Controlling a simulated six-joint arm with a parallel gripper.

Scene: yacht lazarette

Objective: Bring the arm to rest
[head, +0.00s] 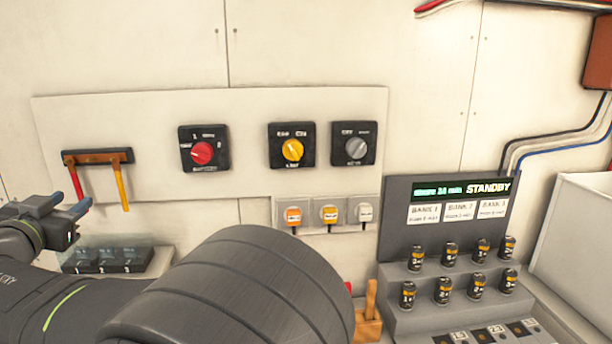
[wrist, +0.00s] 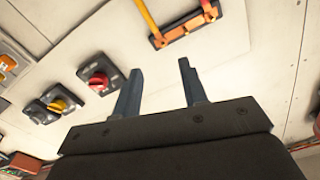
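My gripper (head: 67,207) is at the left side of the head view, in front of the wall panel and below the small rack with a red and a yellow handle. In the wrist view my gripper (wrist: 158,88) shows two blue-grey fingers held apart with nothing between them. My dark arm fills the lower left and middle of the head view and hides part of the bench behind it.
The wall panel (head: 260,180) carries a handle rack (head: 97,157) and red (head: 202,152), yellow (head: 292,150) and grey (head: 356,148) rotary switches. A STANDBY display (head: 450,190) stands right, above several small dark cylinders. A dark box (head: 118,262) sits lower left.

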